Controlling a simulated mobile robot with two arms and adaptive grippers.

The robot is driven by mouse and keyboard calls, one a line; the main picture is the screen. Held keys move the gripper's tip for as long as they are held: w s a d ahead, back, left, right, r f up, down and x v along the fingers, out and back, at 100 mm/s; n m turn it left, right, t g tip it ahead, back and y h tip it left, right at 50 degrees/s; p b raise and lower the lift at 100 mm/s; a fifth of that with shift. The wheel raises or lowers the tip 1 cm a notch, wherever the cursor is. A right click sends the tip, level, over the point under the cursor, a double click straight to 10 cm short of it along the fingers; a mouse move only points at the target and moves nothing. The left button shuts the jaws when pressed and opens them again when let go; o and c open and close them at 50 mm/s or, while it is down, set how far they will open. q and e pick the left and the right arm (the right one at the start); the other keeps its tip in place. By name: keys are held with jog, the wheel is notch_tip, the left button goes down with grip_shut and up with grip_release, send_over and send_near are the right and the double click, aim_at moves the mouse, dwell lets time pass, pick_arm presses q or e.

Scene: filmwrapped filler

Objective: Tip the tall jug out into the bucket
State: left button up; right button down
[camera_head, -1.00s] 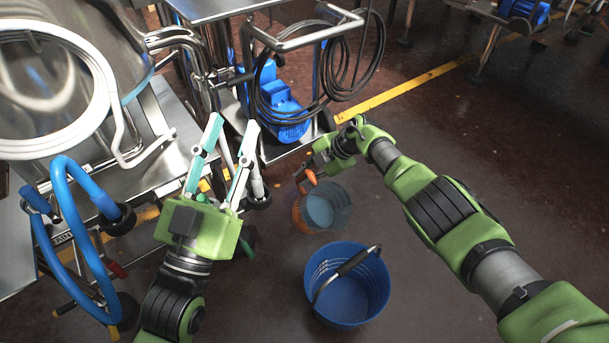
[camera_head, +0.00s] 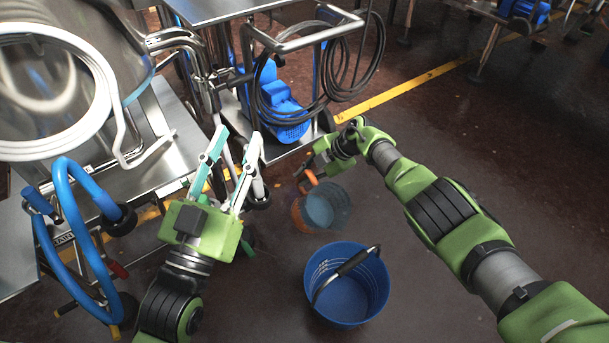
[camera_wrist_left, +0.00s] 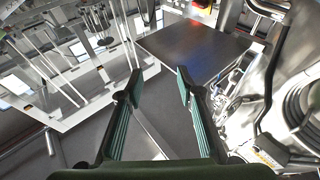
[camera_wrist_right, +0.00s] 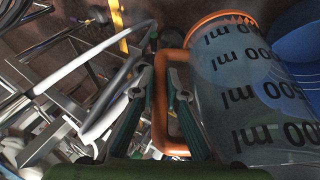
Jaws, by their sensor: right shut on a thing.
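The tall jug (camera_head: 325,206) is clear with an orange rim and handle. It is held off to the upper left of the bucket in the head view. Its volume marks show large in the right wrist view (camera_wrist_right: 245,85). My right gripper (camera_head: 304,180) is shut on the jug's orange handle (camera_wrist_right: 160,105). The blue bucket (camera_head: 347,300) stands upright on the floor with its dark handle grip across the opening. Its edge also shows in the right wrist view (camera_wrist_right: 303,45). My left gripper (camera_head: 238,150) is open and empty, left of the jug. Any contents of the jug are hard to make out.
A steel trolley with a blue pump (camera_head: 285,110) and a coiled black hose (camera_head: 345,65) stands behind the grippers. Steel equipment with blue tubing (camera_head: 70,190) fills the left. The dark floor (camera_head: 440,130) right of the yellow line is clear.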

jog(key=shift+r+p, duration=0.2)
jog(key=shift+p, duration=0.1)
jog(key=shift+r+p, duration=0.1)
jog(key=shift+p, duration=0.2)
jog(key=shift+r+p, duration=0.15)
jog(key=shift+p, duration=0.15)
jog(key=shift+r, duration=0.1)
jog(key=shift+r+t+y+p, duration=0.15)
jog(key=shift+t+y+p, duration=0.15)
jog(key=shift+p, duration=0.25)
jog(key=shift+r, duration=0.1)
jog(key=shift+r+p, duration=0.15)
jog(key=shift+p, duration=0.4)
pick_arm(q)
jog(key=s+a+f+g+y, duration=0.1)
jog(key=s+a+f+g, duration=0.1)
jog(key=f+g, duration=0.4)
jog(key=s+a+f+g+y, duration=0.2)
jog(key=s+f+g, duration=0.3)
jog(key=f, duration=1)
jog(key=shift+s+a+f+n+g+y+p, duration=0.15)
jog(key=shift+a+n+g+y+p, duration=0.2)
jog(key=shift+g, duration=0.15)
pick_arm(e)
jog(key=shift+r, duration=0.15)
dwell(3.5)
